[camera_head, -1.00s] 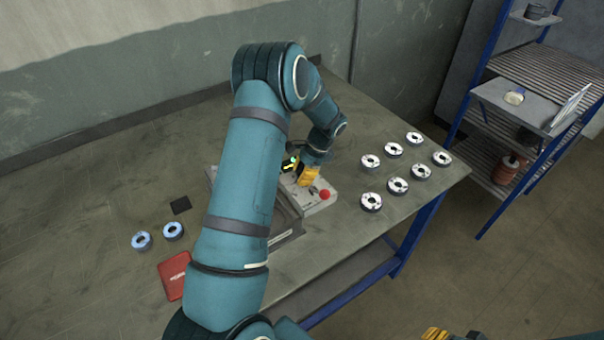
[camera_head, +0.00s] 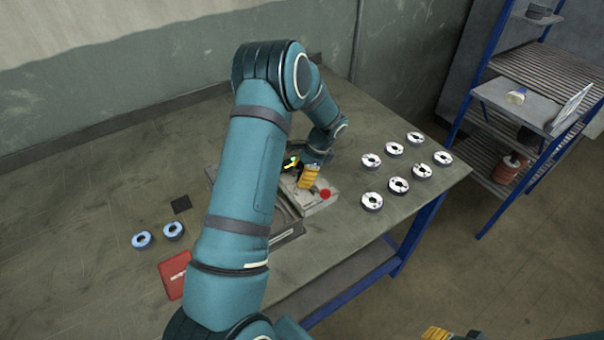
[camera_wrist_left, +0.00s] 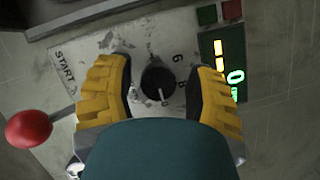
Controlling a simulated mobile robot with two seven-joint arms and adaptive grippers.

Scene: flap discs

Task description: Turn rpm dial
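The rpm dial is a black round knob (camera_wrist_left: 158,84) on a worn light-grey control panel (camera_wrist_left: 135,38), with printed numbers beside it. It shows in the left wrist view between the yellow fingers of my left gripper (camera_wrist_left: 160,92). The fingers are open, with a gap visible on each side of the knob. In the head view my left gripper (camera_head: 308,176) is over the machine (camera_head: 318,208) and hides the dial. My right gripper (camera_head: 436,333) shows only as a yellow part at the bottom edge.
A red ball knob (camera_wrist_left: 28,129) on a lever stands beside the panel. A lit display (camera_wrist_left: 222,62) is at its right. Several flap discs (camera_head: 397,186) lie right of the machine, two blue-rimmed discs (camera_head: 142,240) and a red box (camera_head: 174,275) left. A shelf (camera_head: 520,100) stands behind.

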